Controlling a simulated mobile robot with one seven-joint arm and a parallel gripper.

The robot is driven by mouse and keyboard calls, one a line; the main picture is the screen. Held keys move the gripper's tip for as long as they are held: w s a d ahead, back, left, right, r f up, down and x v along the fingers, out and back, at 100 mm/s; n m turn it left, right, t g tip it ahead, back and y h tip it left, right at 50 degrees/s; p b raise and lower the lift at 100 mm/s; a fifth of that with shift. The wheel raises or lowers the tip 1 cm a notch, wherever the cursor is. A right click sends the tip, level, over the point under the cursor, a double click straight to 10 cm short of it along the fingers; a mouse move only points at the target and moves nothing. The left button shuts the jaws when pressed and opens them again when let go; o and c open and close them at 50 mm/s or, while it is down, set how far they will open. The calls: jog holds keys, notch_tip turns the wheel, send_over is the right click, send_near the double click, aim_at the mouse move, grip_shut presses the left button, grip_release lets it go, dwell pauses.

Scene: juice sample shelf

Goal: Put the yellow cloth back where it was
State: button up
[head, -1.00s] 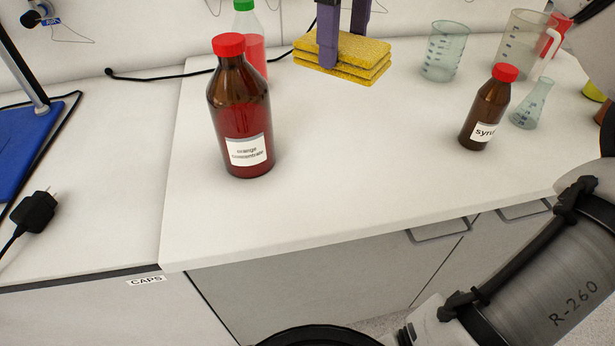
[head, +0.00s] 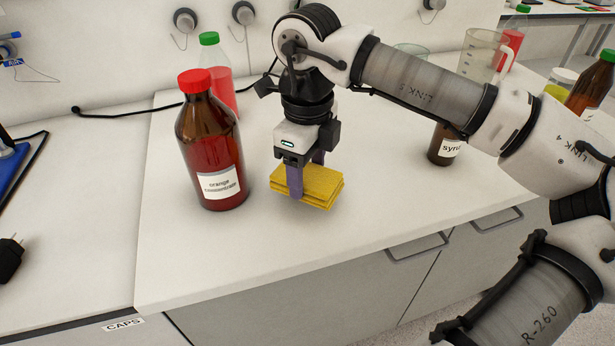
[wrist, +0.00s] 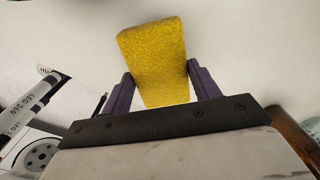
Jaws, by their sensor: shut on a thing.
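The yellow cloth (head: 322,184) is a folded, layered stack in the head view, to the right of the orange concentrate bottle. My gripper (head: 306,178) is shut on it from above, with purple fingers on either side. In the wrist view the cloth (wrist: 155,55) sticks out from between the fingers of my gripper (wrist: 163,88). The cloth is low over the white counter (head: 250,250); I cannot tell whether it touches the surface. The fingers hide part of the cloth.
The brown orange concentrate bottle (head: 208,145) stands close left of the cloth, with a green-capped red bottle (head: 222,85) behind it. A syrup bottle (head: 440,150) stands right, partly behind my arm. A measuring jug (head: 480,55) is farther back. The counter in front is clear.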

aim_at(308, 175)
jog(key=shift+f, duration=1.3)
jog(key=shift+f, duration=0.2)
jog(key=o, duration=0.9)
jog(key=shift+o, duration=0.2)
jog(key=shift+r, duration=0.1)
notch_tip(308, 175, up, 12)
jog(key=b, duration=0.1)
jog(key=shift+r, duration=0.15)
